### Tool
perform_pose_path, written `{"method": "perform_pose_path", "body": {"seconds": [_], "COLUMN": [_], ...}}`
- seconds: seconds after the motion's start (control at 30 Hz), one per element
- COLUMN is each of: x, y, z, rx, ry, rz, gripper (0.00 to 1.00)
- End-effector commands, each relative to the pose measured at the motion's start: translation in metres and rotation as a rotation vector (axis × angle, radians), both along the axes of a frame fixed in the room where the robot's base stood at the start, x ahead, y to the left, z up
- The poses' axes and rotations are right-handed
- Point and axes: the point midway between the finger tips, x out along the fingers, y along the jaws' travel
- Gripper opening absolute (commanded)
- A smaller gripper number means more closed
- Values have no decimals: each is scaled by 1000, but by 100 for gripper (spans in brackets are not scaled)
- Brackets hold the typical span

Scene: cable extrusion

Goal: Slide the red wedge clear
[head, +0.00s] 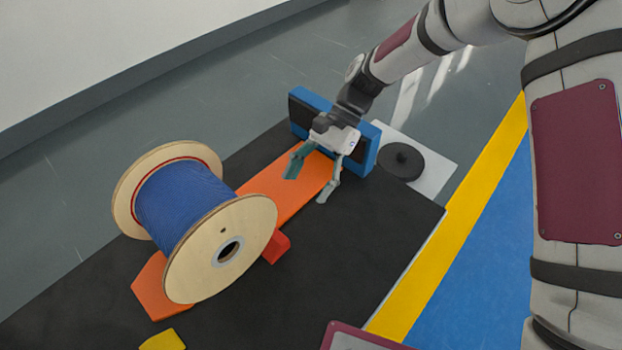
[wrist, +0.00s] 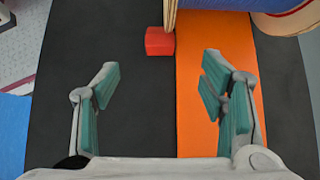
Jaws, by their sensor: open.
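The red wedge (head: 276,247) sits against the near side of a large cable spool (head: 188,205) wound with blue cable. In the wrist view the red wedge (wrist: 159,41) lies on the black surface at the left edge of the orange strip, touching or very close to the spool's wooden flange (wrist: 170,14). My gripper (head: 309,186) is open and empty above the orange strip, between the spool and the blue block. In the wrist view its fingers (wrist: 160,88) are spread wide, with the wedge ahead of them and apart.
The orange strip (head: 288,190) runs under the spool. A blue block with a dark face (head: 364,153) stands behind my gripper. A black round weight (head: 403,161) lies on a pale plate at right. A yellow piece (head: 163,341) lies at the front. The black surface (head: 350,245) right of the wedge is clear.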

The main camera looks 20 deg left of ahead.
Motion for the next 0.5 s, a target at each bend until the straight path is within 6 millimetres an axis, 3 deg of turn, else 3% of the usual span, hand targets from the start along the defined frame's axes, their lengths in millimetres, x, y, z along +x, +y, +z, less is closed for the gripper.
{"method": "perform_pose_path", "body": {"seconds": [0.27,0.5], "x": [-11,-38], "y": [4,15], "z": [-12,-42], "rx": [0,-1], "ry": [1,1], "rz": [2,1], "gripper": [65,65]}}
